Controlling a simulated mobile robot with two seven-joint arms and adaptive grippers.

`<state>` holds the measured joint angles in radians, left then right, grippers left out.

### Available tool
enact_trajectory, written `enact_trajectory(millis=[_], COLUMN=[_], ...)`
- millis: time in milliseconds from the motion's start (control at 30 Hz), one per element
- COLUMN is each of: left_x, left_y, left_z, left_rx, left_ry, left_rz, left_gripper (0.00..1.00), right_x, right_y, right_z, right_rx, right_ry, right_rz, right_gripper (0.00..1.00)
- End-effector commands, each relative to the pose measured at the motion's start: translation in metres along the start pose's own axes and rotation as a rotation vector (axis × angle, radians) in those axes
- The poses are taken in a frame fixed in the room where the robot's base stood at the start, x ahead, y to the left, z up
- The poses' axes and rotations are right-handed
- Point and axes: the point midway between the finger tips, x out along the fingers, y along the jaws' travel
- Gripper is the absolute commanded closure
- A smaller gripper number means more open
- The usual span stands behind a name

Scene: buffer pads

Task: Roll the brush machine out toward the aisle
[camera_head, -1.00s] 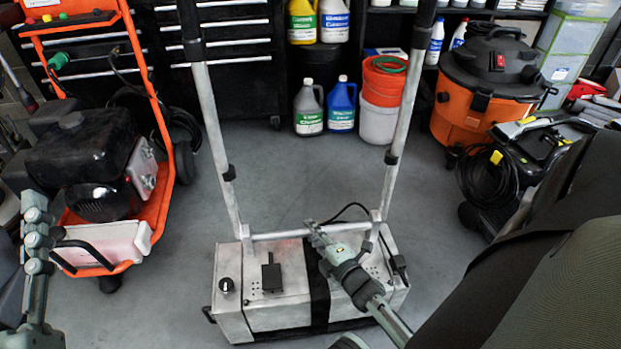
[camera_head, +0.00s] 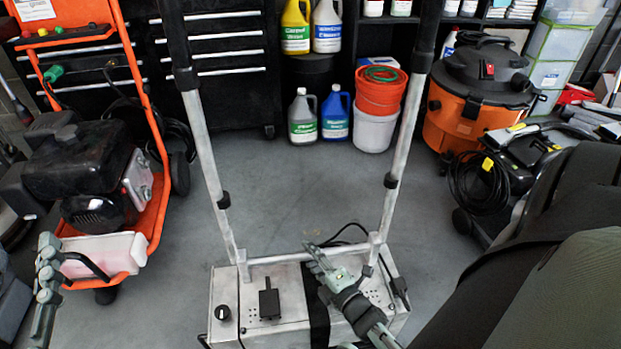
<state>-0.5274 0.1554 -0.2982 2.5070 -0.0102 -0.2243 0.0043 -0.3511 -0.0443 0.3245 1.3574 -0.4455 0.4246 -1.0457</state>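The brush machine (camera_head: 283,290) is a worn, pale metal box with a black strap and a knob. It stands on the grey floor at the bottom middle. Its tall two-post handle (camera_head: 208,165) rises toward me and has black sleeves. My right gripper (camera_head: 318,260) is over the right half of the box, close to the low crossbar. I cannot tell whether it touches the machine. My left gripper (camera_head: 46,262) is at the lower left, apart from the brush machine and in front of the orange cart. The finger gaps of both grippers are unclear.
An orange-framed engine cart (camera_head: 152,205) stands at the left. An orange vacuum (camera_head: 470,115) and a black machine with coiled cable (camera_head: 480,185) stand at the right. Jugs (camera_head: 303,118) and stacked buckets (camera_head: 375,128) line the back. Grey floor is clear between them.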

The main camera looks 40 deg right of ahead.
Motion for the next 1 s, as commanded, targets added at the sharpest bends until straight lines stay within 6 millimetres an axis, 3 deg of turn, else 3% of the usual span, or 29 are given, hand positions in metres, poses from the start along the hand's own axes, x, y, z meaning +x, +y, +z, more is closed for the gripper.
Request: enact_trajectory(millis=[367, 700, 1000], left_x=[0.000, 0.000, 0.000], left_y=[0.000, 0.000, 0.000], left_z=[0.000, 0.000, 0.000], left_rx=[0.001, 0.000, 0.000], left_ry=[0.001, 0.001, 0.001], left_rz=[-0.001, -0.001, 0.000], left_gripper=[0.59, 0.59, 0.59], right_x=[-0.004, -0.058, -0.075], right_y=[0.000, -0.001, 0.000], right_z=[0.000, 0.000, 0.000], right_rx=[0.000, 0.001, 0.000], right_ry=[0.001, -0.001, 0.000], right_rz=[0.000, -0.002, 0.001], right_gripper=[0.58, 0.58, 0.58])
